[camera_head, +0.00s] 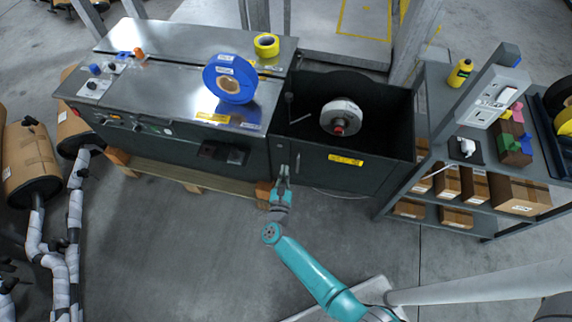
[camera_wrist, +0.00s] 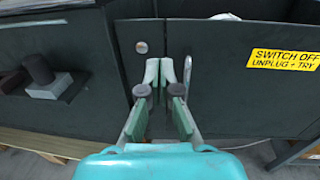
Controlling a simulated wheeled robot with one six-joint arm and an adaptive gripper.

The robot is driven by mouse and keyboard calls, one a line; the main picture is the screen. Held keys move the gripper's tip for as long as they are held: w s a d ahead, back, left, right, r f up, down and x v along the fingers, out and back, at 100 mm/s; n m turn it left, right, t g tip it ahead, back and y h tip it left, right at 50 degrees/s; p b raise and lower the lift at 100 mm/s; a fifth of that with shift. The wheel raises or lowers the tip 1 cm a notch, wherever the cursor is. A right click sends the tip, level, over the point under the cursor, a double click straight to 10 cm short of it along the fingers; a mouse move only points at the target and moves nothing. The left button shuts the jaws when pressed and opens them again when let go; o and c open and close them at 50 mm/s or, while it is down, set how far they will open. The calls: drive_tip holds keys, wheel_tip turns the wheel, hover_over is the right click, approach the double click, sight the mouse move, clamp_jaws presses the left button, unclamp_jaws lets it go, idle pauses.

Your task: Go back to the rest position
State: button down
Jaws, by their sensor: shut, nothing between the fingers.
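My gripper (camera_head: 284,176) is at the end of my teal arm, in front of the dark machine cabinet, near the seam between the steel-topped part and the open bin. In the wrist view my gripper (camera_wrist: 159,72) has its fingertips close together with nothing held. Behind the fingers is a dark door panel (camera_wrist: 235,105) with a metal handle (camera_wrist: 188,66) just right of the fingertips. I cannot tell whether the fingers touch the panel.
The steel-topped machine (camera_head: 150,75) carries a blue tape roll (camera_head: 230,78). The open bin (camera_head: 390,125) holds a white reel (camera_head: 341,117). A shelf (camera_head: 480,225) with boxes stands right. Wrapped pipes (camera_head: 75,220) stand left. The floor (camera_head: 180,240) left of my arm is clear.

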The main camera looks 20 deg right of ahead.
drive_tip(key=v, duration=0.6)
drive_tip(key=shift+w+a, duration=0.15)
drive_tip(key=shift+a, duration=0.2)
drive_tip(key=s+d+r+n+t+y, duration=0.1)
drive_tip(key=s+d+r+n+y, duration=0.1)
drive_tip(key=s+r+n, duration=0.35)
drive_tip(key=s+d+r+n+t+y, duration=0.1)
drive_tip(key=s+r+n+y, duration=0.1)
drive_tip(key=s+n, duration=0.7)
drive_tip(key=s+d+r+n+t+y, duration=0.1)
drive_tip(key=s+d+r+n+y, duration=0.15)
drive_tip(key=s+n, duration=0.45)
drive_tip(key=s+a+r+n+g+y, duration=0.1)
drive_tip(key=s+r+n+g, duration=0.3)
drive_tip(key=s+r+n, duration=1.1)
drive_tip(key=n+y, duration=0.1)
drive_tip(key=n, duration=0.4)
drive_tip(key=shift+s+a+r, duration=0.2)
drive_tip(key=shift+a+r, duration=0.1)
drive_tip(key=shift+a, duration=0.05)
